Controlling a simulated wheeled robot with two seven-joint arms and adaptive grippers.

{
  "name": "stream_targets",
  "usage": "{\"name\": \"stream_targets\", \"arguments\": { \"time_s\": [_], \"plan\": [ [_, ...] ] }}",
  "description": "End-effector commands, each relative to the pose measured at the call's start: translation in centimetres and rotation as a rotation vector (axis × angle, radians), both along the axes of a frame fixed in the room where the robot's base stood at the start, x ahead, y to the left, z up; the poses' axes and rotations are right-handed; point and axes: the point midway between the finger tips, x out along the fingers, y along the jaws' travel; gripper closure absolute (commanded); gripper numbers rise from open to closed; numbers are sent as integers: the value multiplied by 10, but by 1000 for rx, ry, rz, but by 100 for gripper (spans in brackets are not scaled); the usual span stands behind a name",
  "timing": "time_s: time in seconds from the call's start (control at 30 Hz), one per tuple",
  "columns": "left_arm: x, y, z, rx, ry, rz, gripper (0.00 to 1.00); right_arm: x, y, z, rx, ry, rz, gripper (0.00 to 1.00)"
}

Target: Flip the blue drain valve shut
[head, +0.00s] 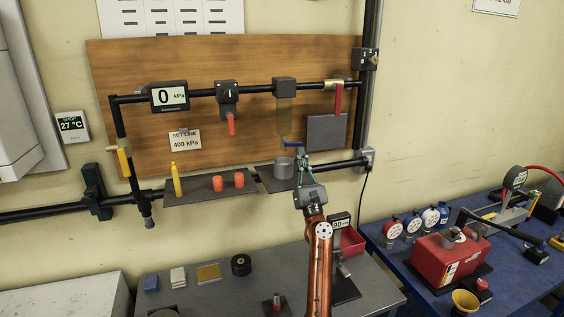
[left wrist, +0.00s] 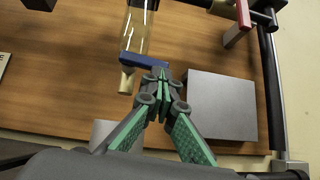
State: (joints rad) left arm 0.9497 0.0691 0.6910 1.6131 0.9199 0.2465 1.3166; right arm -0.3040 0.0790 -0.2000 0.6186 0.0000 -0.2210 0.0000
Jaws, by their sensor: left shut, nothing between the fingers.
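The blue drain valve handle (head: 293,145) sits under the clear filter bowl (head: 284,116) on the wooden board. It lies roughly level, across the upright drain stub. In the left wrist view the blue handle (left wrist: 142,61) runs sideways below the clear bowl (left wrist: 138,28), with a pale outlet (left wrist: 126,82) beneath it. My left gripper (head: 301,156) is shut and empty, its tips just below the handle's right end. In the left wrist view the shut fingertips (left wrist: 161,76) overlap that end; I cannot tell whether they touch it. My right gripper is out of view.
A grey cup (head: 284,169) stands on a small shelf below the drain. A grey plate (head: 327,132) and a red lever (head: 338,98) are to the right. A yellow lever (head: 124,162) is far left. The gauge (head: 169,96) reads 0 kPa. Black pipes frame the board.

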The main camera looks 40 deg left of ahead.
Motion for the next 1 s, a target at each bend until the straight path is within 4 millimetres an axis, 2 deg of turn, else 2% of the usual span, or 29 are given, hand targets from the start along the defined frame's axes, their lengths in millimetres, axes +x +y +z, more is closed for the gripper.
{"name": "stream_targets", "arguments": {
  "time_s": [0.6,0.77,1.0],
  "plan": [
    [-1,-2,-3,1,1,0,100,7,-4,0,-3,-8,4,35],
    [-9,-14,-18,0,2,-1,100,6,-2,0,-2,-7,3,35],
    [-29,-44,-54,0,3,0,100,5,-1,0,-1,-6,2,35]
  ]
}}
